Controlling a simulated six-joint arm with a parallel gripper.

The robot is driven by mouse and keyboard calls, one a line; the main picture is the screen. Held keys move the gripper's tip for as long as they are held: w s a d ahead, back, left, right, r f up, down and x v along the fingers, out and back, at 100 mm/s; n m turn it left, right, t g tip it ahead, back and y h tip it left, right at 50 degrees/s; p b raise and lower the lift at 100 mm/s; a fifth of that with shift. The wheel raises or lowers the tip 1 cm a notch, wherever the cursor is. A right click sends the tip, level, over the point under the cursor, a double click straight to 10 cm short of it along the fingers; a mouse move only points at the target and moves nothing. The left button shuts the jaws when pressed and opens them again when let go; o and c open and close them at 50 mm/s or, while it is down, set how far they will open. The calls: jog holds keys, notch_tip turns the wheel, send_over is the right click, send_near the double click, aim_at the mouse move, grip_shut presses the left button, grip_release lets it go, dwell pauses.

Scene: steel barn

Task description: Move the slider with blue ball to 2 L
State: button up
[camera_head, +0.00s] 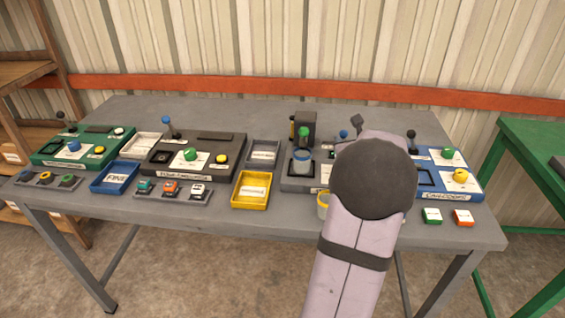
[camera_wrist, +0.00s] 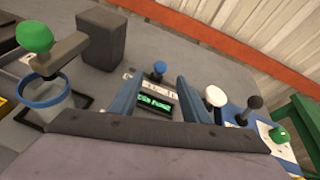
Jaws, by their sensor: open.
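The slider's blue ball (camera_wrist: 160,67) stands on a short stem beside a pale scale plate, in the middle of the wrist view. In the head view the blue ball (camera_head: 343,134) just shows past my arm. A small display (camera_wrist: 155,103) with green text lies in front of the slider; its text and the scale marks are too small to read. My gripper (camera_wrist: 160,78) is open and empty, its two blue fingers on either side of the blue ball in the picture, apart from it. In the head view my arm hides the gripper and most of this station.
A dispenser (camera_wrist: 100,38) with a green ball (camera_wrist: 36,38) and a blue-rimmed cup (camera_head: 302,160) stands left of the slider. A white knob (camera_wrist: 214,96) and black-topped lever (camera_wrist: 253,103) stand right. Yellow tray (camera_head: 252,190) and other control boards fill the table's left.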

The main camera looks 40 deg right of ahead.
jog(key=w+a+y, duration=0.1)
jog(key=a, duration=0.5)
jog(key=a+r+y+p, duration=0.1)
jog(key=a, duration=0.6)
jog(key=w+a+r+m+y, duration=0.1)
jog(key=a, duration=0.6)
jog(key=shift+w+a+y, duration=0.2)
jog(key=shift+w+y, duration=0.15)
jog(key=shift+y, duration=0.05)
jog(key=shift+w+a+f+n+y, duration=0.15)
jog(key=shift+a+n+y, duration=0.05)
jog(key=shift+a+n, duration=0.25)
jog(key=shift+w+a+f+n+y, duration=0.1)
jog(key=shift+w+a+n+y, duration=0.1)
jog(key=shift+a+n, duration=0.25)
jog(key=shift+a, duration=0.1)
